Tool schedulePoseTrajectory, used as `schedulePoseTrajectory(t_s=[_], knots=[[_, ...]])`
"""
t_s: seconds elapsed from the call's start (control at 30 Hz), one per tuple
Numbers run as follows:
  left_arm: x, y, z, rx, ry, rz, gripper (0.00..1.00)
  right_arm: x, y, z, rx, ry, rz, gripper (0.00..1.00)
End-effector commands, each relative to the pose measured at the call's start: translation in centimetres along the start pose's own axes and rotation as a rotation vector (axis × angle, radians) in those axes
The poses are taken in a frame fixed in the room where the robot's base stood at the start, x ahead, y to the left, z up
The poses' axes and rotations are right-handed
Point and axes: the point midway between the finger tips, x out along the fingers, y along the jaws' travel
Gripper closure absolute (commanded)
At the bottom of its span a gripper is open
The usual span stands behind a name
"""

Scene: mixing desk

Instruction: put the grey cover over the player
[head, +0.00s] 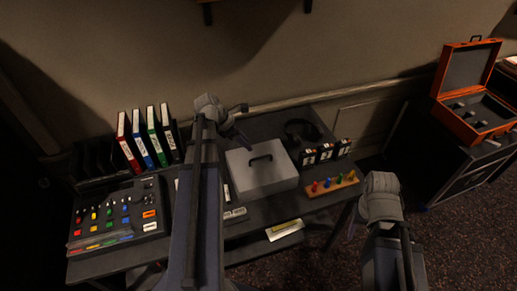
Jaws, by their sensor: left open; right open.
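The grey cover (265,178) is a light grey box with a dark handle on top. It sits upright on the dark desk, right of centre. No player shows openly; I cannot tell whether it is under the cover or hidden behind my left arm. My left gripper (243,122) is open and empty, above the desk's back part, just behind and left of the cover's handle and apart from it. My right gripper (380,200) is off the desk's front right, away from the cover; its fingers are largely hidden, and nothing shows in it.
A mixing console (118,215) fills the desk's left, with coloured binders (143,140) behind. Headphones (302,131), small boxes (326,152) and a wooden strip with coloured pegs (331,184) crowd the cover's right. An open orange case (470,112) stands far right.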

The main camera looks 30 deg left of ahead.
Motion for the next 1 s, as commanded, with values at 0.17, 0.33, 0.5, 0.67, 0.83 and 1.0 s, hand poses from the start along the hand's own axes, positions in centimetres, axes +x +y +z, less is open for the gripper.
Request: schedulePoseTrajectory(t_s=[0.17, 0.33, 0.5, 0.67, 0.83, 1.0], knots=[[0.2, -0.2, 0.2, 0.013, 0.003, -0.003, 0.56, 0.0, 0.0, 0.0, 0.000, 0.000, 0.000, 0.44], [2.4, -4.1, 2.8, 0.280, 0.058, -0.062, 0.56, 0.0, 0.0, 0.0, 0.000, 0.000, 0.000, 0.44], [5.9, -12.1, 6.7, 0.855, 0.153, -0.200, 0.56, 0.0, 0.0, 0.0, 0.000, 0.000, 0.000, 0.44], [8.0, -19.7, 8.9, 1.425, 0.215, -0.358, 0.56, 0.0, 0.0, 0.0, 0.000, 0.000, 0.000, 0.44], [9.0, -26.8, 9.9, 1.995, 0.248, -0.544, 0.56, 0.0, 0.0, 0.0, 0.000, 0.000, 0.000, 0.44], [9.1, -31.5, 10.0, 2.413, 0.256, -0.707, 0.56, 0.0, 0.0, 0.0, 0.000, 0.000, 0.000, 0.44]])
